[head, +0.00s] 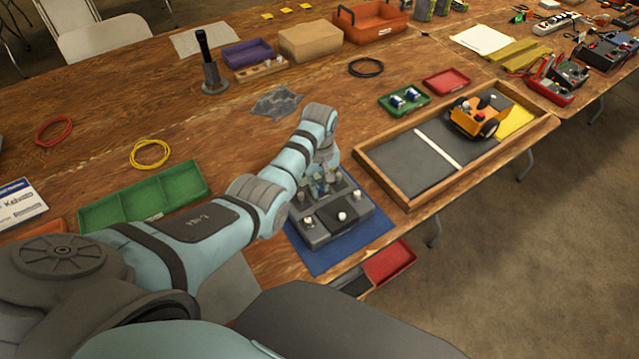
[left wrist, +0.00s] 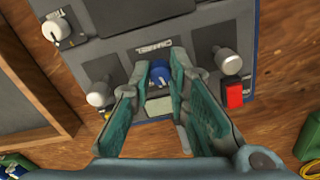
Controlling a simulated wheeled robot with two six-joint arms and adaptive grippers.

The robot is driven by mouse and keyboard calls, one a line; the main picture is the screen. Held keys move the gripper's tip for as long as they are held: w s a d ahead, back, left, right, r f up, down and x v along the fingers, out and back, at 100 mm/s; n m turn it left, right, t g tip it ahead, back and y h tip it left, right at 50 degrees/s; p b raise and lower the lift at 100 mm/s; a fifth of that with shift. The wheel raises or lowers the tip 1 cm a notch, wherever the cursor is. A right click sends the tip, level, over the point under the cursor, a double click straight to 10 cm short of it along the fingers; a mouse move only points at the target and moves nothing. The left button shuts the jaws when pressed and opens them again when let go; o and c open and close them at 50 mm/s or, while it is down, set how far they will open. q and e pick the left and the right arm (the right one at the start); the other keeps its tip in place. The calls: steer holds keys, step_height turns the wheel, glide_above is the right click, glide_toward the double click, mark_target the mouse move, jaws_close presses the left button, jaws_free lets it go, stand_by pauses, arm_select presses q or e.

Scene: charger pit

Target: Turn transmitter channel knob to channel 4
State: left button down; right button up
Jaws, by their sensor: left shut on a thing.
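The transmitter (head: 316,232) is a dark grey box lying on a blue mat (head: 378,231) near the table's front edge. My left gripper (head: 325,187) reaches over its far part. In the left wrist view, the blue channel knob (left wrist: 159,71) sits between the fingers of my left gripper (left wrist: 160,84), under an upside-down CHANNEL label (left wrist: 154,49). The fingers are shut on the knob. A pale plate below the knob shows between the fingers; I cannot read the channel setting. My right gripper is not in view.
In the left wrist view, two silver sticks (left wrist: 229,61) (left wrist: 97,94) flank the knob, with a red switch (left wrist: 233,94) at right. In the head view, a wooden-framed tray (head: 405,196) with an orange toy vehicle (head: 472,118) stands to the right. A green tray (head: 150,197) lies left.

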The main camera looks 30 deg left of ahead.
arm_select(q)
steer(key=shift+r+m+p, duration=0.15)
steer(key=shift+m+p, duration=0.75)
steer(key=shift+m, duration=0.3)
steer(key=shift+m+p, duration=0.6)
steer(key=shift+m, duration=1)
steer(key=c, duration=1.8)
jaws_free()
steer(key=shift+w, duration=0.1)
steer(key=shift+o, duration=1.3)
steer(key=shift+f, duration=0.2)
